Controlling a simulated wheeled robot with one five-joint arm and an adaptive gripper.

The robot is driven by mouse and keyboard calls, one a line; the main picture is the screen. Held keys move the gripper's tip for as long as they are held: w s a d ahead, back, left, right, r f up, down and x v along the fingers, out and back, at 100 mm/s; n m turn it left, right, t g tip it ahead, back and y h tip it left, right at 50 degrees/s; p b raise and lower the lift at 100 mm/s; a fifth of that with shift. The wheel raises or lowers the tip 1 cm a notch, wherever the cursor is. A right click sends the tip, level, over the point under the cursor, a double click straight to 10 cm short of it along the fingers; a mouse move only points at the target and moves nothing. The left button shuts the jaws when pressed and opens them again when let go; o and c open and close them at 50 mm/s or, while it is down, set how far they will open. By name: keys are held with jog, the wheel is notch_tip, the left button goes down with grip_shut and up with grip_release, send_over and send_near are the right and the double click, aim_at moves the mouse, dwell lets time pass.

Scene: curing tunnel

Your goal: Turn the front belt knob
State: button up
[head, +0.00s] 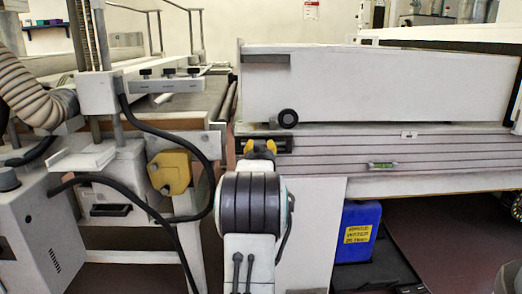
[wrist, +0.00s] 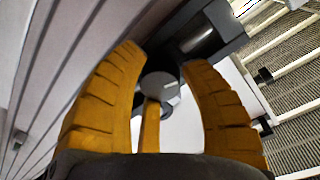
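In the wrist view a round grey knob (wrist: 160,85) with a small pale mark shows between the yellow fingers of my gripper (wrist: 163,60). The fingers are spread to its left and right, with a third finger below it. I see gaps at the sides; whether the third finger touches the knob I cannot tell. In the head view my gripper (head: 260,147) is in front of a black housing (head: 284,144) at the left end of the ribbed conveyor side. There the gripper hides the knob.
A white machine with a yellow part (head: 170,172) and hanging black cables stands left. A blue container (head: 358,232) is under the conveyor. The ribbed side (head: 430,150) extends right.

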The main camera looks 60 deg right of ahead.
jog(key=shift+f, duration=0.1)
jog(key=c, duration=0.6)
jog(key=shift+f+b, duration=0.15)
jog(key=shift+b, duration=0.25)
jog(key=shift+c, duration=0.2)
jog(key=shift+f+n+b, duration=0.15)
jog(key=shift+n+b, duration=0.15)
jog(key=shift+b, duration=0.3)
jog(key=shift+w+n+b, duration=0.1)
jog(key=shift+n+b, duration=0.2)
jog(key=shift+b, duration=1)
jog(key=o, duration=0.9)
jog(key=shift+w+a, duration=0.1)
jog(key=o, duration=0.3)
jog(key=shift+r, duration=0.25)
